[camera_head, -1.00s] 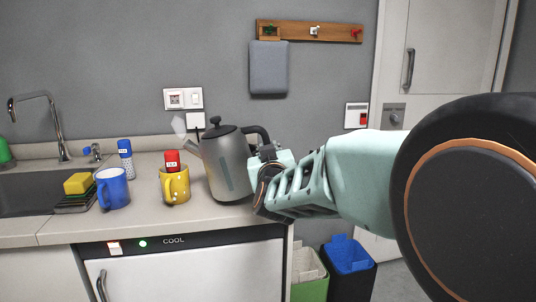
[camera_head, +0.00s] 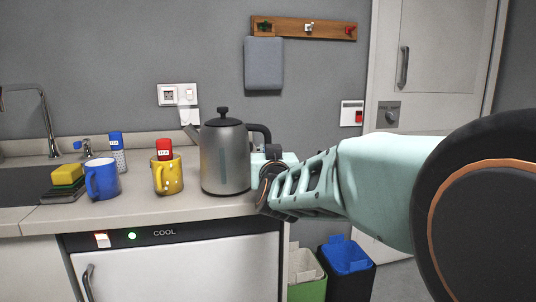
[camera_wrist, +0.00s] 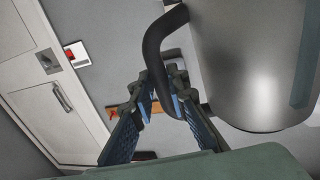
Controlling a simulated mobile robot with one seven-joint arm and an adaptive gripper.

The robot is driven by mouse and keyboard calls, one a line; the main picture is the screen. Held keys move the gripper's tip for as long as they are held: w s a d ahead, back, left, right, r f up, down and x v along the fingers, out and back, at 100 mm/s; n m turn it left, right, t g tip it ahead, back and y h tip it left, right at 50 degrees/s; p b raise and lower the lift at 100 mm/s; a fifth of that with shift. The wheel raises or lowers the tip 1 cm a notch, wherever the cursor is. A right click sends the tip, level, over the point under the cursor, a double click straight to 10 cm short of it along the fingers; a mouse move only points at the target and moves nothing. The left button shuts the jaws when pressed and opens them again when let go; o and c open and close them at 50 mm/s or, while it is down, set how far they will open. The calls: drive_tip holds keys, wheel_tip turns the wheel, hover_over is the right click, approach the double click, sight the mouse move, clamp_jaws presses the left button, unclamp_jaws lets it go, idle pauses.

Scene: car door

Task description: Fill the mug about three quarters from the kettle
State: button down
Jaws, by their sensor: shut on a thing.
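The grey metal kettle (camera_head: 225,160) has a black lid and handle, with its spout pointing left. It is upright at the counter's right end; whether its base touches the counter is unclear. My gripper (camera_head: 268,180) is at its right side, shut on the black handle. The wrist view shows the handle (camera_wrist: 160,45) running down between the fingers (camera_wrist: 160,120). A yellow mug (camera_head: 168,178) stands left of the kettle, beyond the spout, and a blue mug (camera_head: 102,180) stands further left. The contents of both mugs are hidden.
A red-capped tea shaker (camera_head: 164,150) is behind the yellow mug; a blue-capped one (camera_head: 117,150) stands further left. A yellow sponge (camera_head: 66,174) lies by the sink (camera_head: 18,190). Bins (camera_head: 345,265) stand below the counter's right end. A strip of counter (camera_head: 130,206) in front is clear.

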sight(269, 129)
drive_tip(key=shift+r, duration=0.3)
drive_tip(key=shift+r+p, duration=2.15)
drive_tip(key=shift+r, duration=0.4)
